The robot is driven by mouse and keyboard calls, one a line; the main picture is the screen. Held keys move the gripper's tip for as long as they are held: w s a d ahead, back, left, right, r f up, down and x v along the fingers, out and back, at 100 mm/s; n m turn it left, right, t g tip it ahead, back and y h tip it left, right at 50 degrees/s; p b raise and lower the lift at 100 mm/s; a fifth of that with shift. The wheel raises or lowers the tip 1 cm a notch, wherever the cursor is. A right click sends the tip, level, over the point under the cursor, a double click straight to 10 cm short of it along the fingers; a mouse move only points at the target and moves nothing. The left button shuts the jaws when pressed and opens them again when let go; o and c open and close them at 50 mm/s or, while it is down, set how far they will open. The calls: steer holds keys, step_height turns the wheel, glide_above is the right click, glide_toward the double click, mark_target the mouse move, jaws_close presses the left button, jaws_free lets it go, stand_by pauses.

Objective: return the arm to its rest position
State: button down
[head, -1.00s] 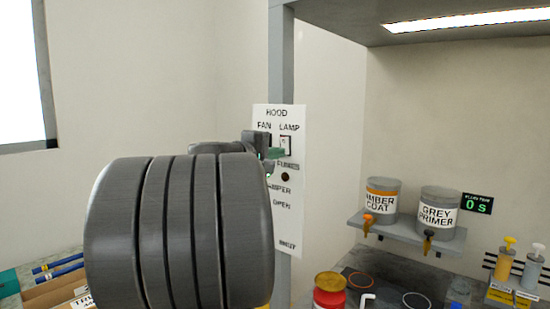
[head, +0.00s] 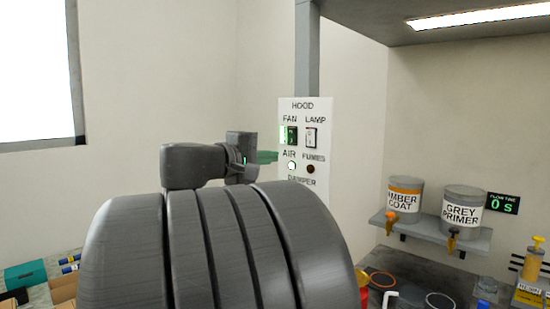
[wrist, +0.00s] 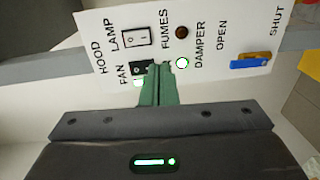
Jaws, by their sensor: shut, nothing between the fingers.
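My arm fills the lower middle of the head view, with its upper part raised. My gripper (head: 268,157) points right, toward the white hood panel (head: 318,118), and its green fingertips end just left of the panel in that view. In the wrist view the green fingers (wrist: 158,86) are together and empty. They overlap the panel's lower edge beside the fan switch (wrist: 138,69); whether they touch it I cannot tell. The fan switch glows green in the head view (head: 290,135). The air light (head: 291,166) is lit and the fumes light (head: 310,169) is dark.
The damper handle (wrist: 250,61), blue and orange, is on the panel. A grey post (head: 306,60) stands behind it. At right a shelf (head: 430,233) holds the amber coat pot (head: 405,199) and grey primer pot (head: 463,207). Open space lies left of my gripper.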

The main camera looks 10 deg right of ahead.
steer(key=shift+s+a+f, duration=0.1)
steer(key=shift+s+a, duration=0.3)
steer(key=shift+a, duration=0.15)
